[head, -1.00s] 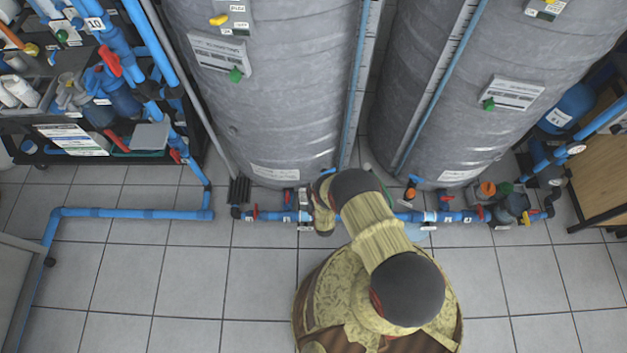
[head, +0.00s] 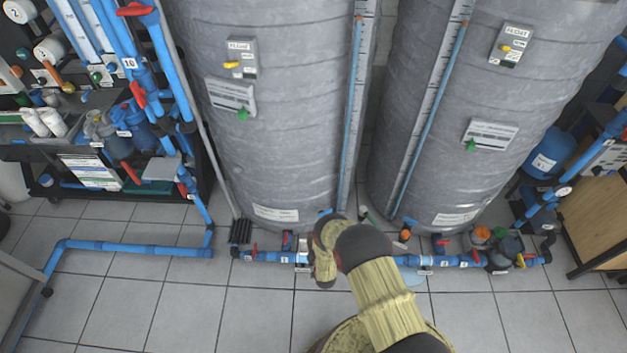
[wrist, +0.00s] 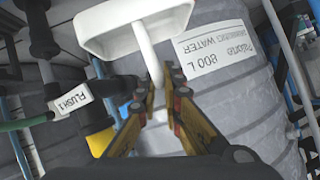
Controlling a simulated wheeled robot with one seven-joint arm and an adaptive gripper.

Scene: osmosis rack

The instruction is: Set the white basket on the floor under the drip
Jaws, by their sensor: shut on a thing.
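In the wrist view, a white basket (wrist: 105,27) shows at the top, with a shallow rectangular body and a white bar running down from it. My gripper (wrist: 160,92) is shut on this bar, which lies between its two fingertips. In the head view my own arm hides the gripper and the basket. A pale bluish patch (head: 413,278), perhaps water, lies on the floor just in front of the blue pipe, right of my arm. I cannot see a falling drip.
Two large grey tanks (head: 275,110) stand behind the low blue floor pipe (head: 450,261) with its valves. A blue-pipe rack (head: 120,130) is at left and a wooden cabinet (head: 600,215) at right. Grey floor tiles (head: 255,310) in front are clear.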

